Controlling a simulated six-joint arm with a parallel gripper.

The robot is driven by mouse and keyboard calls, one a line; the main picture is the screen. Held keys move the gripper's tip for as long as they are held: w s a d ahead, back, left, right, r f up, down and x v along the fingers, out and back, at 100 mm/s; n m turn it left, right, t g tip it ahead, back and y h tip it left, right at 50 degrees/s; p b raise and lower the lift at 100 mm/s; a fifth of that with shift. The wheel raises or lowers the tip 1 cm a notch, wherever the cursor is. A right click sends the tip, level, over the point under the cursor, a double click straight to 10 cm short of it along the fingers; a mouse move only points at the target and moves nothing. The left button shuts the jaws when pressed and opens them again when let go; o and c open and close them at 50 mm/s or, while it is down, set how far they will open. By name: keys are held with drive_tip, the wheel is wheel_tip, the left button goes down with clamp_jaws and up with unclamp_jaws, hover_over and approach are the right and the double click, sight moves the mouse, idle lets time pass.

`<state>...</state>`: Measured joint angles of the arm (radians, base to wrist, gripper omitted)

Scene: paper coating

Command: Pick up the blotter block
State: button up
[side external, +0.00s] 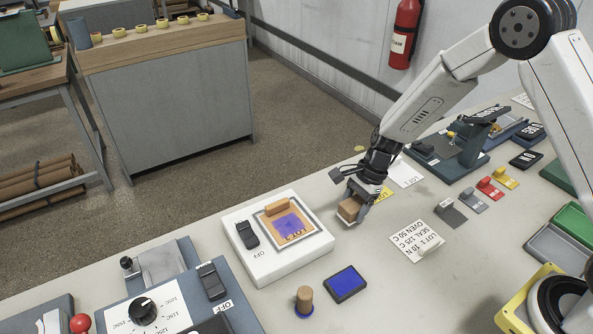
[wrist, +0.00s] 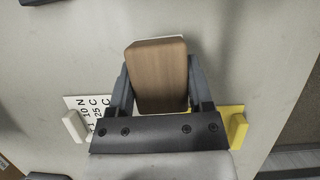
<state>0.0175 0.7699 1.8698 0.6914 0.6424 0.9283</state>
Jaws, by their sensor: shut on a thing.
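The blotter block (side external: 349,208), a brown wooden block with a pale underside, is between the jaws of my gripper (side external: 355,212). In the wrist view the block's brown top (wrist: 157,76) fills the space between the two dark fingers, and my gripper (wrist: 160,95) is shut on it by its sides. The block is low over the bench; I cannot tell whether its underside touches the surface. A pale edge shows around part of the block.
A white unit (side external: 262,262) with a framed purple-marked sheet stands to the left. A blue ink pad (side external: 345,284) and a wooden stamp (side external: 305,300) lie in front. A printed card (side external: 417,241) lies to the right, with a yellow card (side external: 383,195) close behind the gripper.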

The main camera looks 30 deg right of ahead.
drive_tip(key=s+d+r, duration=0.1)
drive_tip(key=s+r, duration=0.8)
drive_tip(key=s, duration=0.4)
drive_tip(key=shift+s+d+r, duration=0.2)
drive_tip(key=shift+s+d, duration=0.05)
drive_tip(key=o, duration=0.7)
drive_tip(key=shift+c, duration=0.2)
drive_tip(key=c, duration=0.5)
drive_tip(key=shift+o, duration=0.2)
drive_tip(key=w+a, duration=1.3)
drive_tip(key=w, duration=0.5)
drive_tip(key=shift+f, duration=0.15)
